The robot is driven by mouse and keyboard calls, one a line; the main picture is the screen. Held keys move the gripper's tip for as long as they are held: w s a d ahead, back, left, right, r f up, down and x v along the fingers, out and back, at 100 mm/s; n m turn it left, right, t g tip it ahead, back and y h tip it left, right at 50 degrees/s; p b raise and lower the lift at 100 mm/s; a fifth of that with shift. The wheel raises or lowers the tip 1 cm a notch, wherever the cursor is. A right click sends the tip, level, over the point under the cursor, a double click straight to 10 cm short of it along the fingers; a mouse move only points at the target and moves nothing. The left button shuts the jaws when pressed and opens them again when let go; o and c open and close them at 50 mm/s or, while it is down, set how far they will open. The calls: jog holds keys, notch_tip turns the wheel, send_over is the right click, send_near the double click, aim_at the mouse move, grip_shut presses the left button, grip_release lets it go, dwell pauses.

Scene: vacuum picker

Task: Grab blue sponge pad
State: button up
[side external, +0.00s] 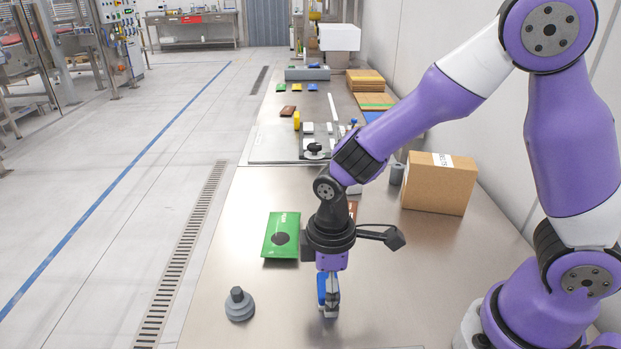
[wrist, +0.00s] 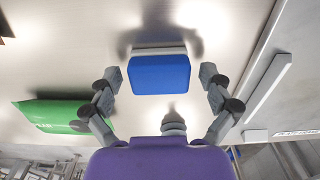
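The blue sponge pad (wrist: 160,74) has a blue face and a pale layer along its far edge in the wrist view. My gripper (wrist: 160,80) is open, with one finger on each side of the pad and a visible gap on both sides. In the side external view the blue pad (side external: 321,288) shows partly behind my gripper (side external: 330,312), low over the near part of the metal table. The fingers hide some of the pad there. I cannot tell whether it touches the table.
A green packet (side external: 281,236) lies left of my gripper, and a grey round knobbed piece (side external: 239,304) stands nearer the table's left edge. A cardboard box (side external: 438,184) stands at the right. Small parts crowd the far table. The near table (side external: 400,300) has bare room right of the gripper.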

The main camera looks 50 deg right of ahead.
jog(key=c, duration=0.4)
